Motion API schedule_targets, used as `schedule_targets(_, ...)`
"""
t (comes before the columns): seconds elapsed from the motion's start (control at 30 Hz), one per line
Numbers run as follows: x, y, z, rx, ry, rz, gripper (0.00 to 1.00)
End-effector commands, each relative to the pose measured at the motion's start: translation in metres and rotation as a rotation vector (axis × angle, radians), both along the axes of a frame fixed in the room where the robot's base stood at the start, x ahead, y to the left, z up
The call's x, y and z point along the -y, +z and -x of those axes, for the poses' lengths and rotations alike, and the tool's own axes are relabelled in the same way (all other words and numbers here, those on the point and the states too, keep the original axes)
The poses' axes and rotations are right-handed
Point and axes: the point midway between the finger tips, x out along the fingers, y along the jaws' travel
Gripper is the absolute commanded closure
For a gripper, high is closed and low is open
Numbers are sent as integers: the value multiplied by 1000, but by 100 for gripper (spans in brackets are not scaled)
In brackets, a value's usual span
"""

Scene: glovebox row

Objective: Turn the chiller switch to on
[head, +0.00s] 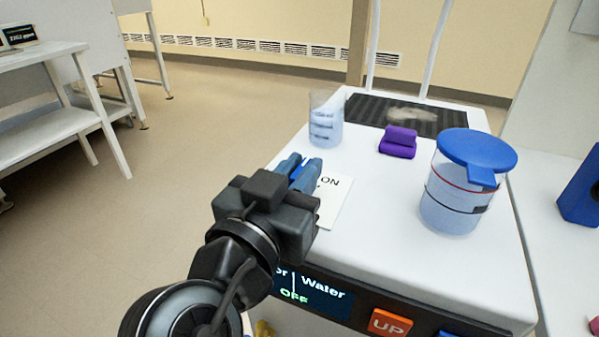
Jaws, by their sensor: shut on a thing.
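My gripper (299,169) is over the left side of the white chiller top (390,230), at a white label plate (335,203) on which "ON" shows. Its two blue-grey fingers are shut on a small bright blue piece (296,172), which appears to be the chiller switch's handle. The fingers and wrist hide most of the switch and part of the label, so its exact setting cannot be read. The display (312,292) on the front panel shows "Water" and a green "OFF"; my arm covers its left part.
A beaker (326,122) of bluish liquid stands just behind my gripper. A purple block (398,142) and a blue-lidded jar (455,190) stand to the right. A dark mat (440,118) lies at the back.

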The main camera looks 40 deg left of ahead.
Motion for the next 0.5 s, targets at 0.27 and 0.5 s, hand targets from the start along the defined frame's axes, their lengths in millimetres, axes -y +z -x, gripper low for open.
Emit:
schedule_targets(0.27, 0, 0, 0, -1, 0, 0, 68)
schedule_targets(0.5, 0, 0, 0, 0, 1, 0, 62)
